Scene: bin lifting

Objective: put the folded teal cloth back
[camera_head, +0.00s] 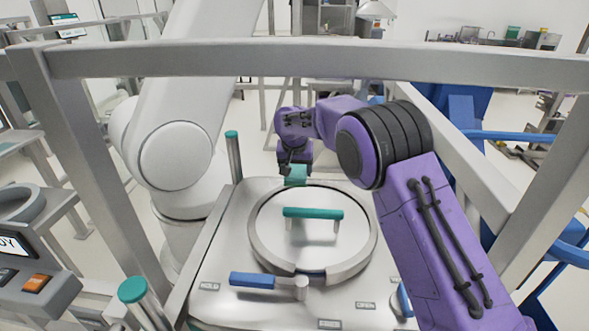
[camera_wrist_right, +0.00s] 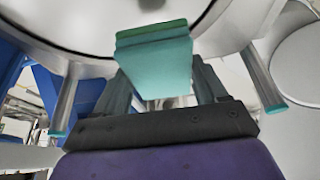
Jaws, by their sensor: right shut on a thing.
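The folded teal cloth (camera_head: 295,174) is at the far edge of the round metal lid (camera_head: 268,256). My right gripper (camera_head: 293,162) is above it, reaching over from the far side, and is shut on it. In the right wrist view the cloth (camera_wrist_right: 155,68) sits between the two dark fingers (camera_wrist_right: 163,90), its far end close to the metal machine. I cannot tell whether the cloth touches the machine's top. My left gripper is not in view.
The lid has a teal bar handle (camera_head: 313,213), with a blue-handled lever (camera_head: 252,280) in front. A grey frame rail (camera_head: 300,57) crosses above. A large white jointed arm (camera_head: 175,155) stands at left. Teal-capped posts (camera_head: 232,152) rise beside the machine's top.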

